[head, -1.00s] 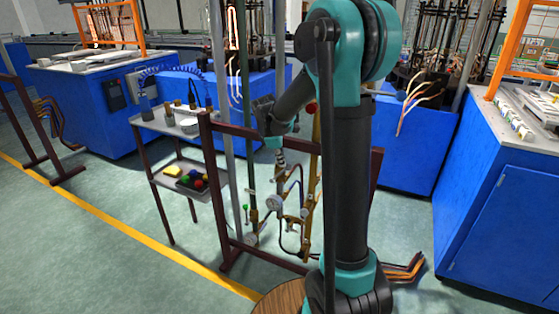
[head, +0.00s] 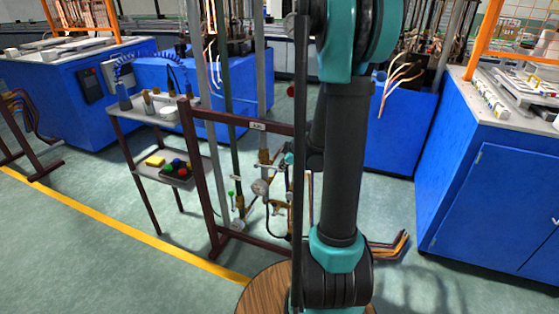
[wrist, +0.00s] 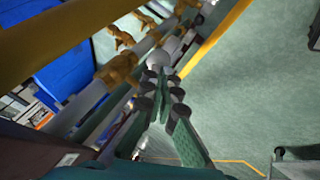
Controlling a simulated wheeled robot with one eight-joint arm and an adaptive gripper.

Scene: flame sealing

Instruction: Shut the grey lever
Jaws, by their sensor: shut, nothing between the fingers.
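I cannot make out the grey lever for certain in either view. The pipe rack (head: 192,150) stands left of my arm, with a round gauge (head: 260,187) and brass fittings (head: 275,204) on its pipes. My gripper (wrist: 161,78) is shut and empty in the wrist view. Its fingertips point at a round pale grey part (wrist: 158,58), beside a row of brass fittings (wrist: 122,70) on pipes. I cannot tell whether they touch it. In the head view my upright arm hides most of the gripper and the rack's right side.
Blue cabinets (head: 485,200) stand at right and behind. A round wooden top (head: 262,290) is close below. Open floor lies left.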

